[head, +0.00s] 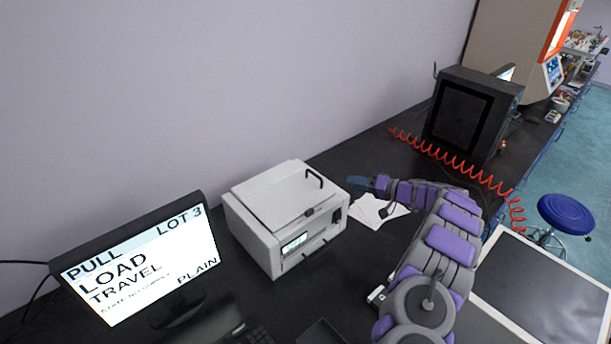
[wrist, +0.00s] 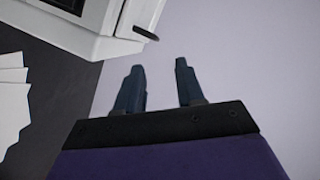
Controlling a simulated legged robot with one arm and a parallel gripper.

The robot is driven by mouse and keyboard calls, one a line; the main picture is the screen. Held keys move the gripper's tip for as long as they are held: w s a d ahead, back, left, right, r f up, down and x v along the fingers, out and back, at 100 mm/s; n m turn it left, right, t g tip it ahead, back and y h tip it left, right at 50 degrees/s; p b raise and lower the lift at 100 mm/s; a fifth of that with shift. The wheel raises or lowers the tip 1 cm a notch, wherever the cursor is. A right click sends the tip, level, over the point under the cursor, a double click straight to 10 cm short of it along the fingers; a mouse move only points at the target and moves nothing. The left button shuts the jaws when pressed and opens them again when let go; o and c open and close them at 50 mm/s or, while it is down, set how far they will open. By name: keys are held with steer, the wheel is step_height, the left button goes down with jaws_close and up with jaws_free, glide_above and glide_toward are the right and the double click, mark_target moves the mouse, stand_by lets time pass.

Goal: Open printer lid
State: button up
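The white printer (head: 285,222) stands on the black bench against the wall. Its lid (head: 284,196) lies flat and shut on top, with a dark handle (head: 314,179) on the lid's right side. My gripper (head: 358,183) is just right of the printer, near the height of its top, pointing left. In the wrist view my gripper (wrist: 158,82) has its two dark fingers apart with nothing between them. Part of the printer (wrist: 88,22) and the dark handle (wrist: 145,33) show at the upper left there, apart from the fingers.
A monitor (head: 140,262) stands left of the printer. White papers (head: 378,210) lie on the bench under my gripper. A red coiled cable (head: 455,162) and a dark box-like machine (head: 470,112) are farther back. A blue stool (head: 566,214) is on the floor at right.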

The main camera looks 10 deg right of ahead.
mark_target(318, 176)
steer(key=w, duration=0.1)
steer(key=w+a+f, duration=0.1)
steer(key=w+f, duration=0.1)
steer(key=w, duration=0.1)
steer(key=shift+a+f, duration=0.1)
steer(key=shift+a, duration=0.05)
steer(key=w+a, duration=0.1)
steer(key=a, duration=0.1)
steer(key=w+a, duration=0.1)
steer(key=a, duration=0.2)
steer(key=w+a, duration=0.1)
steer(key=a, duration=0.2)
steer(key=shift+w+f+b, duration=0.2)
steer(key=shift+f+b, duration=0.05)
steer(key=shift+b, duration=0.15)
steer(key=shift+w+a, duration=0.25)
steer(key=w+f, duration=0.2)
steer(key=shift+w, duration=0.4)
steer(key=shift+a+r, duration=0.2)
steer(key=shift+w+a, duration=0.1)
steer(key=shift+a, duration=1)
steer(key=shift+d, duration=0.45)
steer(key=shift+c, duration=0.7)
steer(key=shift+d, duration=0.35)
steer(key=c, duration=0.3)
steer(key=shift+a, duration=0.1)
jaws_close()
steer(key=shift+a, duration=0.15)
